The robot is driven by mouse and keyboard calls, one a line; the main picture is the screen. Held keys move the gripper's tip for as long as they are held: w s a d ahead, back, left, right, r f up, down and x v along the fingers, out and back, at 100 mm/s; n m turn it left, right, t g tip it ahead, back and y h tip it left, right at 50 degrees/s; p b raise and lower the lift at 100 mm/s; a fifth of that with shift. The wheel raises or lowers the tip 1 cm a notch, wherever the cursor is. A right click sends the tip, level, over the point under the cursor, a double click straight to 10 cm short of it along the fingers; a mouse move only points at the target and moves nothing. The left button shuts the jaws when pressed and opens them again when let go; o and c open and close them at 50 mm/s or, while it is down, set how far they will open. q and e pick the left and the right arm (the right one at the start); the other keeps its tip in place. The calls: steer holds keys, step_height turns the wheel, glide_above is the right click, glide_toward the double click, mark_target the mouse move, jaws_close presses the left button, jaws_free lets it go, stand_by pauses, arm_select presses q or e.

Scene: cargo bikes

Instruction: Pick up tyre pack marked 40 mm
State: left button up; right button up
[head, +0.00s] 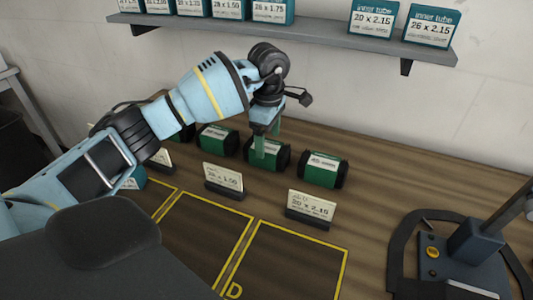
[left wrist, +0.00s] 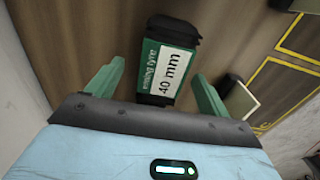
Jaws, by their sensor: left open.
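The tyre pack marked 40 mm (left wrist: 172,68) is green and black with a white label. In the left wrist view it lies between the two green fingers of my left gripper (left wrist: 160,72), with a gap visible on each side. In the head view my left gripper (head: 267,143) points down over a green pack (head: 284,157), the second from the right in the row, and partly hides it. The gripper is open and holds nothing. That pack's label is covered in the head view. My right gripper is not in view.
Similar green packs stand to the right (head: 322,170) and left (head: 218,138). Size cards (head: 312,206) stand in front, by yellow-outlined bays (head: 285,262). A shelf (head: 300,32) with inner tube boxes (head: 373,18) hangs above. A dark stand (head: 476,247) is at right.

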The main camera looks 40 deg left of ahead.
mark_target(267, 146)
arm_select(q)
steer(key=f, duration=0.4)
steer(key=shift+s+f, duration=0.25)
steer(key=shift+f, duration=0.15)
steer(key=shift+c, duration=0.3)
steer(key=c, duration=1.3)
step_height(267, 146, up, 10)
steer(key=shift+r, duration=0.1)
